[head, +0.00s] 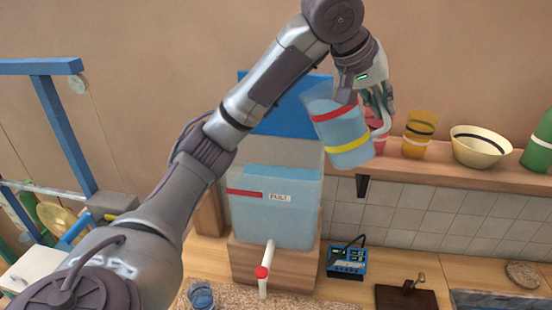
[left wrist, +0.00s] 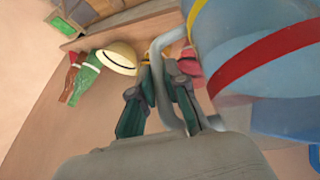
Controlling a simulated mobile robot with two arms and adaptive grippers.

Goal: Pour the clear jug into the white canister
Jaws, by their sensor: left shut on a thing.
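The clear jug (head: 340,135), bluish with a red and a yellow band, is up in the air, slightly tilted, in front of the wall and shelf. My left gripper (head: 380,105) is shut on its handle, at the jug's right side. In the left wrist view, the jug (left wrist: 265,60) fills the upper right and its grey handle (left wrist: 158,75) passes between the fingers of my left gripper (left wrist: 160,90). I cannot make out a white canister for certain in either view. My right gripper is not in view.
A translucent tank (head: 270,225) with a white tap (head: 264,275) stands on a wooden block below the jug. A blue glass (head: 201,295) is on the counter. The shelf (head: 450,175) holds an amber cup (head: 419,130), a cream bowl (head: 480,146) and a green bottle (head: 540,145).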

